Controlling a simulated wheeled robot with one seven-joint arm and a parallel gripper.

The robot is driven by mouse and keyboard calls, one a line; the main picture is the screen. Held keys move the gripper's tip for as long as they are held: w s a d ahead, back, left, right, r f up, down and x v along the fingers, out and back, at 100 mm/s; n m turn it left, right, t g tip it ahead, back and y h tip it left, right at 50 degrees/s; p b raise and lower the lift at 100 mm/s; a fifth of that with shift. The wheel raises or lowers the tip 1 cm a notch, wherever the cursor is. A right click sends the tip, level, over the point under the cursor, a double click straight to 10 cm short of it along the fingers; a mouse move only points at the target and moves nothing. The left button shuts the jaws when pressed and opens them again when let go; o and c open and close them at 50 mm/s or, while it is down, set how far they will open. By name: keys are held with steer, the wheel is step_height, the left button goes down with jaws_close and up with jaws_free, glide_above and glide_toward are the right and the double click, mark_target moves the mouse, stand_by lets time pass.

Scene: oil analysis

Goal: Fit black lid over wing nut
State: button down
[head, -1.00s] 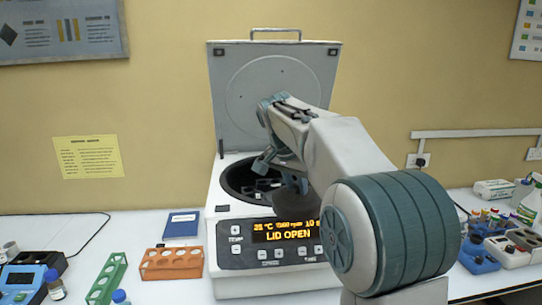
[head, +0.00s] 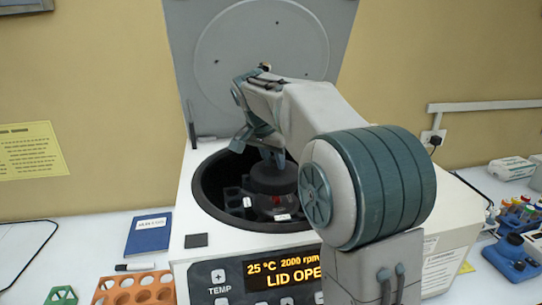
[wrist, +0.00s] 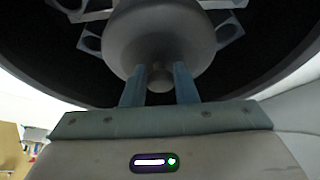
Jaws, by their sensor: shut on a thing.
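The black lid (head: 272,180) is a dark disc with a raised centre and a knob. My gripper (head: 274,158) is shut on its knob from above. In the wrist view the lid's dome (wrist: 160,42) shows beyond my gripper (wrist: 159,76), with the knob between the blue fingers. The lid is inside the mouth of the open centrifuge (head: 188,205), over the middle of the rotor (head: 234,200). The wing nut is not visible; the lid covers the rotor's centre. I cannot tell whether the lid touches the rotor.
The centrifuge's hinged cover (head: 200,70) stands open behind my arm. An orange rack (head: 135,288) and a blue book (head: 148,236) lie on the bench at left. Blue equipment (head: 510,258) stands at right.

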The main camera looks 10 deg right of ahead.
mark_target(271, 172)
steer(key=shift+s+f+b, duration=0.1)
steer(key=shift+f+b, duration=0.5)
steer(key=shift+f, duration=0.1)
steer(key=shift+f+b, duration=1.9)
steer(key=shift+f, duration=0.55)
steer(key=shift+s, duration=0.1)
steer(key=shift+f, duration=0.1)
steer(key=c, duration=0.6)
jaws_free()
